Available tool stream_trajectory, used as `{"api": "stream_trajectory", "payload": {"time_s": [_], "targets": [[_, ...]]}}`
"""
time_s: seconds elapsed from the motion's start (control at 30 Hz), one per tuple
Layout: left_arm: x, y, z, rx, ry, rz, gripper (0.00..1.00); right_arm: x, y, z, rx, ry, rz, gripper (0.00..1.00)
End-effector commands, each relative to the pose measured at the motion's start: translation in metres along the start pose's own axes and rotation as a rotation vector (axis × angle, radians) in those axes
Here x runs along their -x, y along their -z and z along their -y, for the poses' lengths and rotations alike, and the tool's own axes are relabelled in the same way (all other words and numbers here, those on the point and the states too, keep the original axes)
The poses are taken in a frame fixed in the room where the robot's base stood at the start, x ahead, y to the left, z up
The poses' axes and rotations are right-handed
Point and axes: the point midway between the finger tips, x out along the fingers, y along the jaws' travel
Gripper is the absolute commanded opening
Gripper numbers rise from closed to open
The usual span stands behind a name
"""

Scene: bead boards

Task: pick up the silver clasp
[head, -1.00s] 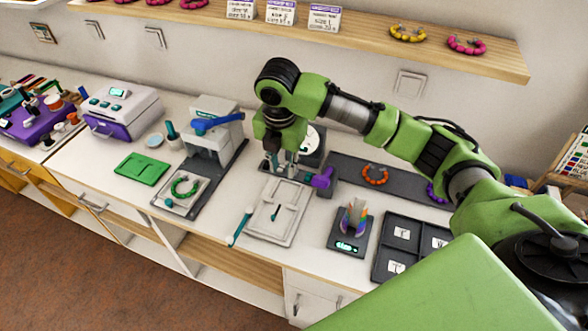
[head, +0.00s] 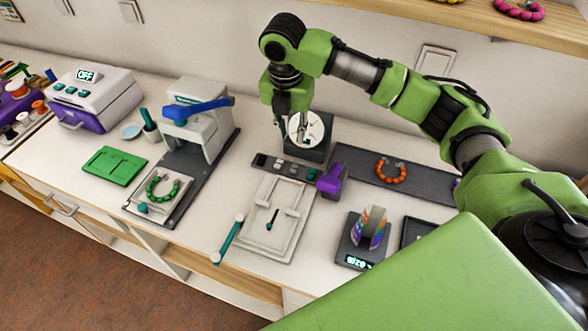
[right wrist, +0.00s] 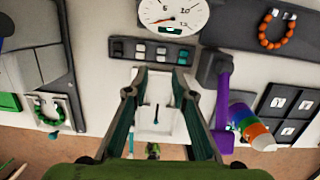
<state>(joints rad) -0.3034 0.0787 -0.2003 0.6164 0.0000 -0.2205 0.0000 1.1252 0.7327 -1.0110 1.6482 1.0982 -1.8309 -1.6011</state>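My right gripper (head: 302,138) is open and empty, in front of the white dial in the head view. In the right wrist view its two fingers (right wrist: 155,85) are spread apart, pointing towards a dark strip (right wrist: 150,42) with small grey and teal pieces. The strip also shows in the head view (head: 284,168), below and apart from the gripper. A light grey piece (right wrist: 161,50) on the strip may be the silver clasp; it is too small to be sure. My left gripper is not in view.
A white bead board (head: 263,240) lies in front of the strip, with a purple-topped tool (head: 331,178) beside it. The dial scale (head: 320,148) stands behind. A grey press (head: 190,125) stands left; a dark mat with an orange bracelet (head: 391,172) lies right.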

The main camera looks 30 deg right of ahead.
Motion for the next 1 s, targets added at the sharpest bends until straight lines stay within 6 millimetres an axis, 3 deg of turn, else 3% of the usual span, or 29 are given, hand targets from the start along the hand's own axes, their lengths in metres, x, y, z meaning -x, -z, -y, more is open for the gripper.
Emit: {"api": "stream_trajectory", "payload": {"time_s": [0.4,0.67,1.0], "targets": [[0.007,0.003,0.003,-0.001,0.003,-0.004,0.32,-0.071,0.001,0.001,-0.001,0.003,-0.003,0.24],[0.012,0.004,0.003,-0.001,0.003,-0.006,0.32,-0.090,0.004,0.002,0.001,0.003,-0.002,0.24],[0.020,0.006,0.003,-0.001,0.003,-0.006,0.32,-0.133,0.010,0.004,0.001,0.001,-0.001,0.24]]}}
